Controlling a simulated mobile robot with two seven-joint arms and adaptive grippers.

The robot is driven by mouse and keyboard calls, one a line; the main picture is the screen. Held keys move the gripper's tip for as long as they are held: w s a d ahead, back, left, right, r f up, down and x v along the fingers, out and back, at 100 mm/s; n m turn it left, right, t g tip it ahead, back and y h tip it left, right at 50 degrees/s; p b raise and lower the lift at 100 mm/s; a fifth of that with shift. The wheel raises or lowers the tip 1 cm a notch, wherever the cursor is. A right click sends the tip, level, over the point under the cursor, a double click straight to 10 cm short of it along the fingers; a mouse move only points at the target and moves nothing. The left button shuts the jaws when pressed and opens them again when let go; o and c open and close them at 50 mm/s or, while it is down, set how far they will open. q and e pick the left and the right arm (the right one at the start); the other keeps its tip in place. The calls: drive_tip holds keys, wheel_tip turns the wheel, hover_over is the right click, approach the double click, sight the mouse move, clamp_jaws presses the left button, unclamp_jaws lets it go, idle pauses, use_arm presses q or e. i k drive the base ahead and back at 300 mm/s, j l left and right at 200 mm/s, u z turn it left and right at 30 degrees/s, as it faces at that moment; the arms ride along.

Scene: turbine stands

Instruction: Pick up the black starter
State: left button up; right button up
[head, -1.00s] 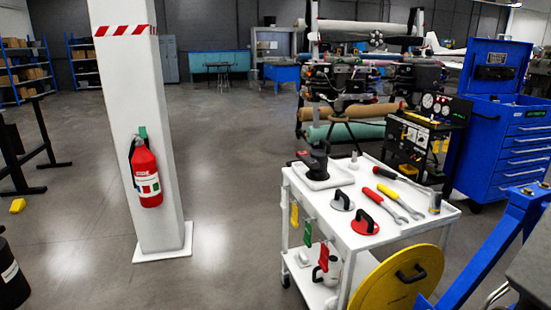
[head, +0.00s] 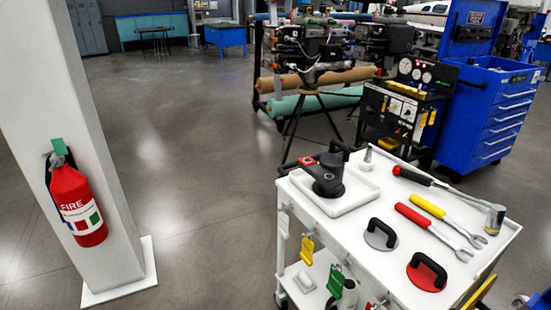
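The black starter (head: 328,177) stands in a shallow white tray (head: 364,190) at the far left corner of the white cart's top (head: 345,230). It is a dark, roughly cylindrical unit with a dark curved part at its upper right and a small red part at its left. Neither of my grippers shows in the head view, so nothing of mine is seen touching the starter.
On the cart lie a grey suction lifter (head: 381,234), a red one (head: 427,272), red (head: 427,220) and yellow wrenches and a hammer (head: 495,219). A white pillar with a fire extinguisher (head: 76,203) stands left. Open floor (head: 200,190) lies between pillar and cart.

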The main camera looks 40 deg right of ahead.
sight(335, 163)
drive_tip(key=i+j+z, duration=0.15)
drive_tip(key=i, duration=0.25)
drive_tip(key=i+z, duration=0.15)
drive_tip(key=i, duration=0.25)
drive_tip(key=i+j+z, duration=0.1)
drive_tip(key=i+z, duration=0.15)
drive_tip(key=z, duration=0.25)
drive_tip(key=i+j+z, duration=0.2)
drive_tip(key=z, duration=0.3)
drive_tip(key=i+j+z, duration=0.15)
drive_tip(key=z, duration=0.35)
drive_tip(key=i+j+z, duration=0.1)
drive_tip(key=j+z, duration=0.4)
drive_tip(key=l, duration=0.1)
